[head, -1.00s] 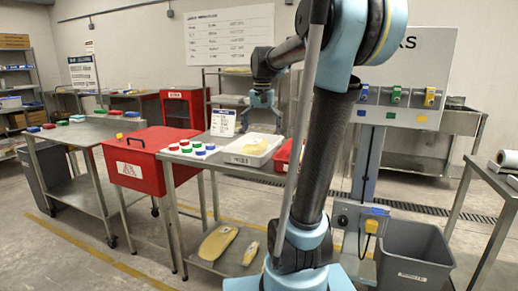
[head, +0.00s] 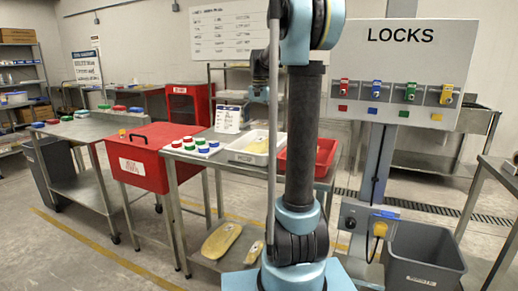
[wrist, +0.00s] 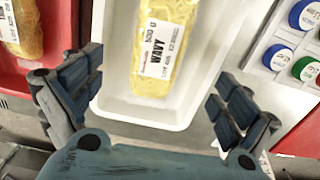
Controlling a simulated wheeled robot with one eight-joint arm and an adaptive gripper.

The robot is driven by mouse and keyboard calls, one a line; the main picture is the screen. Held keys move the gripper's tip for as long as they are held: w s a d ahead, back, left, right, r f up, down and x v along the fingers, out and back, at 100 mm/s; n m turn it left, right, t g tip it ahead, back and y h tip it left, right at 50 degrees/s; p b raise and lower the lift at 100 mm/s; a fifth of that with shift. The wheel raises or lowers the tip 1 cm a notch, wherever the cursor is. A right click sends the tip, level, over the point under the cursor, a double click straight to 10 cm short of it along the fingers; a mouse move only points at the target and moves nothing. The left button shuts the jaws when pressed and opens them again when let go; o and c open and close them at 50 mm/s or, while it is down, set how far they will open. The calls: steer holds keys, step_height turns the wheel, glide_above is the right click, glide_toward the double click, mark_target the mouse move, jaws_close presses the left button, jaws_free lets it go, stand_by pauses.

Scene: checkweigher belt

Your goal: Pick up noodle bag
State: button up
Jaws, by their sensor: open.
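A clear bag of yellow noodles with a white label reading WAVY (wrist: 165,45) lies in a white tray (wrist: 125,108) in the wrist view. The bag's far end is cut off by the frame edge. My gripper (wrist: 158,82) is open and empty, with its fingers apart on either side of the tray's near end. In the head view the noodle bag (head: 258,146) shows as a yellow patch in the white tray (head: 236,155).
A red tray (head: 290,166) beside the white one holds another yellow bag (wrist: 28,28). Coloured round caps (wrist: 302,15) sit on the tray's other side. Yellow bags (head: 222,240) lie on the lower shelf. A LOCKS board (head: 400,70) and grey bin (head: 425,262) stand at right.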

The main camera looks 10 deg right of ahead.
mark_target(260, 139)
step_height(260, 139, down, 11)
steer(key=shift+s+r, duration=0.1)
stand_by(0.6)
steer(key=shift+c, duration=0.6)
steer(key=c, duration=1.5)
steer(key=shift+o, duration=0.2)
steer(key=shift+r, duration=0.1)
